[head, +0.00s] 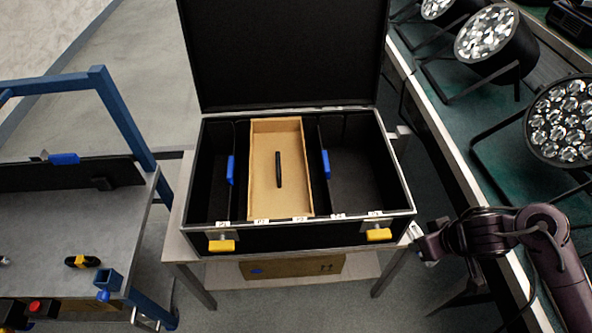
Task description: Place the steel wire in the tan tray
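The tan tray (264,205) is the long, light wooden compartment in the middle of the open black case. A slim black piece (278,169) stands out in its middle; the tray's floor around it is bare. I cannot make out a steel wire for certain in this view. My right gripper (421,248) is at the right, just outside the case's front right corner. Its fingers are small and partly hidden, with pale bits at the tip, so I cannot tell whether it holds anything. My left gripper is not in view.
The case (290,238) stands on a table with its lid raised at the back. Dark compartments flank the tray. A workbench (60,215) at the left bears a yellow-and-black item (82,261). Several par cans (497,38) stand on the right-hand bench.

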